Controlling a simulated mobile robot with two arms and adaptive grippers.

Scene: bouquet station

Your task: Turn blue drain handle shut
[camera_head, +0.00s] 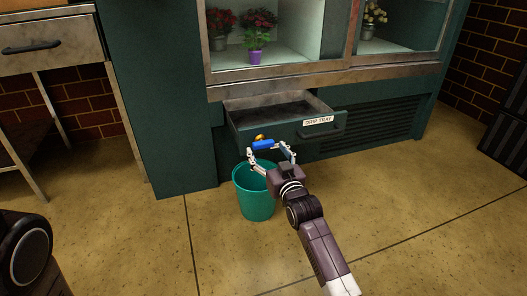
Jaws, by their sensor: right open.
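The blue drain handle (263,145) sits on a small brass-coloured valve (260,137) at the front of the open drip tray drawer (240,128). It lies roughly crosswise in the picture. My right gripper (272,153) is open, with its fingers on either side of the handle. I cannot tell whether the fingers touch it. A teal bucket (256,204) stands on the floor below the valve, partly hidden by my right gripper. My left gripper is not in view.
The drawer carries a "DRIP TRAY" label (318,121) and sits under a green cabinet with glass doors and potted flowers (256,46). A workbench (50,45) stands at left, and a dark crate-like object (506,130) at right. The floor in front is mostly clear.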

